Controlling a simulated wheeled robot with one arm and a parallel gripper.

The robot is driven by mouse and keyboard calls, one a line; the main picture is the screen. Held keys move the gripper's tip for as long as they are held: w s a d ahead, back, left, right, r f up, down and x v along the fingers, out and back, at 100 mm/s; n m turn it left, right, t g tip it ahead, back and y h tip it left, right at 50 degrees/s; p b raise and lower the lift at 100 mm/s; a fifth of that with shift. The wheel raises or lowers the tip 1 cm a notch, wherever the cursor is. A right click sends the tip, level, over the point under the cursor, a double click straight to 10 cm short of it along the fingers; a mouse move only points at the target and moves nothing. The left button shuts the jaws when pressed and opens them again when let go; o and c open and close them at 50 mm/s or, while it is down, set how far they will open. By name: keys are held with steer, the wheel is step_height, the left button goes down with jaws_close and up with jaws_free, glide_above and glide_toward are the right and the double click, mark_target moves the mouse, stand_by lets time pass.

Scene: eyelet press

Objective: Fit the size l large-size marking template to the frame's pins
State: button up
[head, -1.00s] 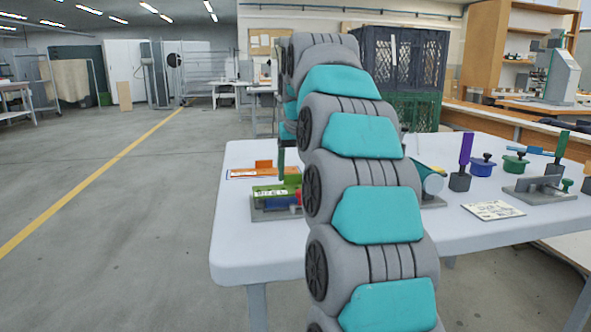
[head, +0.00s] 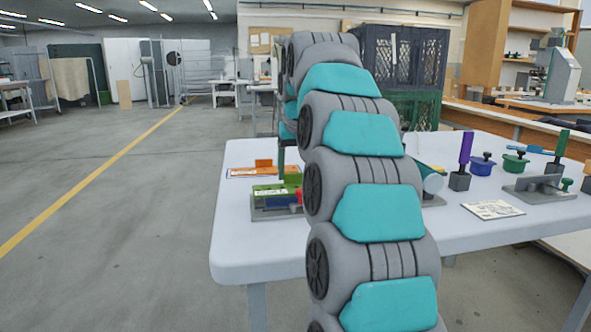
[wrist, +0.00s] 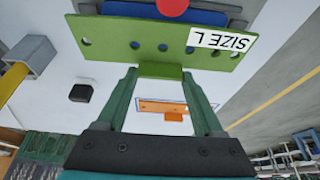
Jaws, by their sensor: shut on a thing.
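The size L template is a green plate with a row of holes and a white "SIZE L" label; it shows in the wrist view (wrist: 115,35) and in the head view (head: 262,190). My gripper (wrist: 160,72) is shut on its green tab (wrist: 160,71). The frame (head: 275,213) is a grey base with blue and red parts, at the table's left side. The template is over the frame, close above it or touching; I cannot tell which. No pins can be made out. In the head view my arm hides part of the frame and the gripper.
An orange template with an upright tab (head: 263,163) lies on the white table (head: 240,245) behind the frame. A printed card (head: 493,209), a grey fixture (head: 540,188) and several handled tools stand to the right. The table's front left is clear.

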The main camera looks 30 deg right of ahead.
mark_target(295, 174)
steer(key=shift+f+b, duration=0.5)
steer(key=shift+f, duration=0.55)
stand_by(0.4)
steer(key=o, duration=1.4)
steer(key=shift+r, duration=0.1)
steer(key=shift+r+p, duration=1.85)
steer(key=shift+r, duration=0.65)
steer(key=shift+s+f, duration=0.1)
